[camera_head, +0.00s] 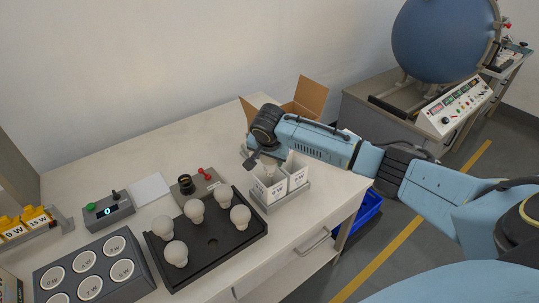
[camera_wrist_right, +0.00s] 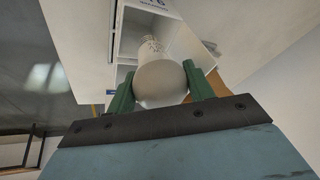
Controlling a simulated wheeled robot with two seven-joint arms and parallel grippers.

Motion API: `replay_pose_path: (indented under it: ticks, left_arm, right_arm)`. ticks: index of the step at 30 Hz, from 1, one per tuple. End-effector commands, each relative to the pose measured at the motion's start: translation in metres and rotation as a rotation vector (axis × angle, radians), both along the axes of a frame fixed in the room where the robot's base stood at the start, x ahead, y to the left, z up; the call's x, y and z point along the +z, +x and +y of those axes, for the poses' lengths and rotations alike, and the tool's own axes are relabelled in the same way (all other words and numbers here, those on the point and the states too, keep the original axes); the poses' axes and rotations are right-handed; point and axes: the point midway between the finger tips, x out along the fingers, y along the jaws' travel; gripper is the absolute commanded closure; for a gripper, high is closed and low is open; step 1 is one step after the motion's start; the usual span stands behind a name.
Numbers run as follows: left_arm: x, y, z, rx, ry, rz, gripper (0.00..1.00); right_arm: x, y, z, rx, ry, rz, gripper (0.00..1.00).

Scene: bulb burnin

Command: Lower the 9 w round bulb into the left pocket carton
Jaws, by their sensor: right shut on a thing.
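My right gripper (camera_head: 260,158) is over the left pocket carton (camera_head: 268,191), the left one of two white cartons in a grey holder. In the right wrist view, its two green fingers are shut on a whitish round bulb (camera_wrist_right: 160,83). The bulb's narrower base points away from the gripper, toward a white open carton (camera_wrist_right: 138,38). How far the base is inside the carton cannot be told. The bulb is mostly hidden in the head view, and its wattage mark is not readable. My left gripper is not in view.
The right pocket carton (camera_head: 297,173) stands close beside the left one. A black tray (camera_head: 212,253) with several bulbs lies to the left. An open cardboard box (camera_head: 308,97) is behind my wrist. A grey socket block (camera_head: 125,274) stands at the front left.

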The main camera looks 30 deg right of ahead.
Motion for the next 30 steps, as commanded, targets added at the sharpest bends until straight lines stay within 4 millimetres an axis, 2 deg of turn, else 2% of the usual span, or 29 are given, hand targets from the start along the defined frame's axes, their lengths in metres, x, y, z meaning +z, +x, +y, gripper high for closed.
replay_pose_path:
  ticks: [27, 28, 30]
  left_arm:
    - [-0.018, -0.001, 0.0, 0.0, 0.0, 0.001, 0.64]
    - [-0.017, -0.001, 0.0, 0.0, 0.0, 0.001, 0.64]
    - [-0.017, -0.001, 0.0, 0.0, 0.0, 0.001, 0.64]
  right_arm:
    - [-0.047, 0.0, 0.0, 0.0, -0.001, -0.001, 0.74]
    - [-0.045, 0.0, 0.0, 0.0, -0.002, -0.001, 0.44]
    - [-0.045, 0.0, 0.0, 0.0, -0.002, -0.001, 0.35]
